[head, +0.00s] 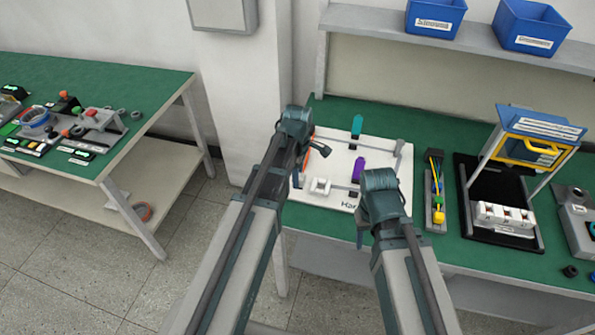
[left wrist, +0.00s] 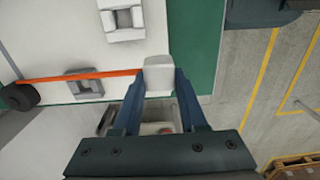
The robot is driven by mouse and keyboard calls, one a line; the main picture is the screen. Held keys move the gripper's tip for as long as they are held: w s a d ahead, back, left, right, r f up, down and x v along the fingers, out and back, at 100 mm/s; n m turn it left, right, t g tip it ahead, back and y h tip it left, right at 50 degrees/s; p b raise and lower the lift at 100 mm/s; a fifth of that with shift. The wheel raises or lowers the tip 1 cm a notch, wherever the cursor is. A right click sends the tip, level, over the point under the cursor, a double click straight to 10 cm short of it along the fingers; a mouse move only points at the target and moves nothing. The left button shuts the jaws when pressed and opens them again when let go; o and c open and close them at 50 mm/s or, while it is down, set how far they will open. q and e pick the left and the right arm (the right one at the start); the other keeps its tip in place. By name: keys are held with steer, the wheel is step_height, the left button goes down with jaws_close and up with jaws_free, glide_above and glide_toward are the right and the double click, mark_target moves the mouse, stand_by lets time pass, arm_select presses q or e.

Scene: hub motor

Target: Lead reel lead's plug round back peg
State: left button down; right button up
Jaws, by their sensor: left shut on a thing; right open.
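A white harness board (head: 345,145) lies on the green bench. A teal peg (head: 357,126) stands toward its back and a purple peg (head: 359,168) nearer the front. My left gripper (left wrist: 158,88) is shut on a white plug (left wrist: 158,74) over the board's edge. From the plug an orange lead (left wrist: 80,76) runs straight to a dark round piece (left wrist: 20,97), perhaps the reel. In the head view part of the orange lead (head: 320,147) shows beside my left wrist; the plug is hidden. My right gripper (head: 362,228) is open near the board's front right corner, fingers mostly hidden.
A white block (head: 320,187) sits on the board's front left. Right of the board are a narrow tray with coloured wires (head: 436,190) and a black tray (head: 470,215) with a blue-and-yellow stand. Blue bins (head: 433,17) are on the shelf. Another green bench (head: 110,85) stands at left.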

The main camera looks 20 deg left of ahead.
arm_select(q)
step_height(320, 180, up, 10)
steer(key=p, duration=1)
steer(key=shift+w+f, duration=0.1)
